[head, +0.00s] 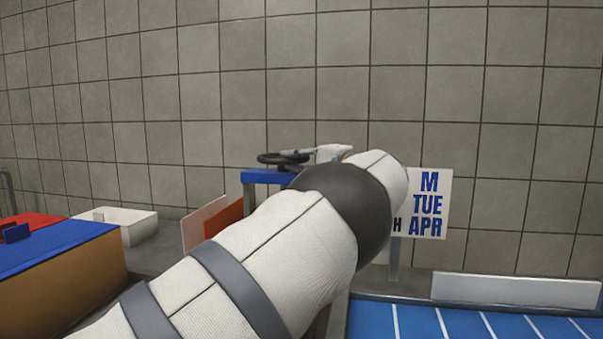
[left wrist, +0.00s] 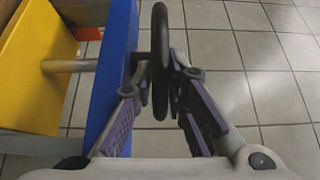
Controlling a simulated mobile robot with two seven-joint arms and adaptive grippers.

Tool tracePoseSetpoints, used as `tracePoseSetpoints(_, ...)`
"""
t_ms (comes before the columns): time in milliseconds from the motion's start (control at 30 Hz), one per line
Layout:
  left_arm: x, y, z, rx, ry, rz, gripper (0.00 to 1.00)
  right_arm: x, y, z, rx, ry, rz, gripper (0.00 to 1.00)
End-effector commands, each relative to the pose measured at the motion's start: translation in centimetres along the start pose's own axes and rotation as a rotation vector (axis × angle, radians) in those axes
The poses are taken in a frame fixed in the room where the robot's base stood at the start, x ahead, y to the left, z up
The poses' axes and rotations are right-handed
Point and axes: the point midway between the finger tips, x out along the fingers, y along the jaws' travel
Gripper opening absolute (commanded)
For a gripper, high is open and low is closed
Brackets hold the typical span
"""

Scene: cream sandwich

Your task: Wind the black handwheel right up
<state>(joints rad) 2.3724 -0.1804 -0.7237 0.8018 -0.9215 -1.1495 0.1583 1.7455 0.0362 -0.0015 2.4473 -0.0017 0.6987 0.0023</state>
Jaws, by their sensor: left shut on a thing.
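In the left wrist view the handwheel (left wrist: 160,38) shows edge-on beside the blue frame (left wrist: 118,62). My left gripper (head: 294,153) reaches it from the right and is shut on its rim. In the left wrist view the fingers of the gripper (left wrist: 162,88) lie on both sides of the rim. My left arm hides most of what is below the wheel. My right gripper is not in view.
A yellow plate (left wrist: 35,70) sits beside the blue frame with a rod (left wrist: 68,65) between them. A blue-topped box (head: 70,270) and a white bin (head: 125,222) stand at left. A sign (head: 430,205) and a blue striped surface (head: 470,322) are at right. A tiled wall is behind.

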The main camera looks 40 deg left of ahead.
Motion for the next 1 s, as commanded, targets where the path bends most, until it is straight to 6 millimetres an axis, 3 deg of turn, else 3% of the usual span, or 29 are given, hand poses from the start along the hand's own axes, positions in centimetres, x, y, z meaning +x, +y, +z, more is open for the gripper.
tracePoseSetpoints(267,0.0,-0.1,0.1,-0.002,-0.004,0.007,0.0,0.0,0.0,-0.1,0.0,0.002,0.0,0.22)
tracePoseSetpoints(300,0.0,-0.1,0.1,-0.002,-0.004,0.007,0.15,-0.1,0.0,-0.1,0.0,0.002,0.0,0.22)
tracePoseSetpoints(333,0.0,-0.1,0.1,-0.003,-0.004,0.007,0.22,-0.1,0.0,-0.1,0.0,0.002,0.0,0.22)
tracePoseSetpoints(667,-0.3,-0.1,0.1,-0.003,-0.003,0.006,0.22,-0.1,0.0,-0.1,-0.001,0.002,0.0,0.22)
tracePoseSetpoints(1000,-6.7,-0.2,0.1,-0.003,-0.002,0.005,0.22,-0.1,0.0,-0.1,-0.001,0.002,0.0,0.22)
